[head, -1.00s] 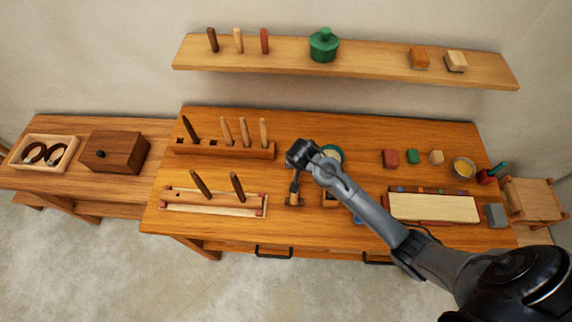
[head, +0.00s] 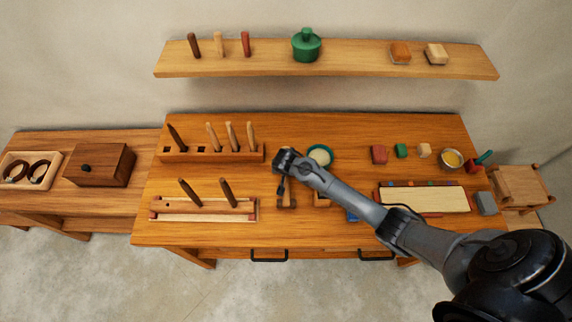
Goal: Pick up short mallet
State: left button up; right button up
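A small wooden piece (head: 286,203), which looks like the short mallet, is at the middle of the workbench, just below my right gripper in the picture. The wrist and fingers cover part of it, so its full shape is hidden. My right gripper (head: 285,184) points down at it, its dark fingers close to it or touching it. I cannot tell whether the fingers are open or closed on it. My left gripper is not in view.
A peg rack (head: 210,154) and a low tray (head: 205,214) with two dark upright handles stand to the left. A green-rimmed bowl (head: 320,155) is close behind my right wrist. Small blocks (head: 401,150) and a pale board (head: 428,200) lie to the right.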

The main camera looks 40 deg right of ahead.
jog(key=shift+w+d+f, duration=0.15)
jog(key=shift+f, duration=0.25)
grip_shut()
jog(key=shift+r, duration=0.1)
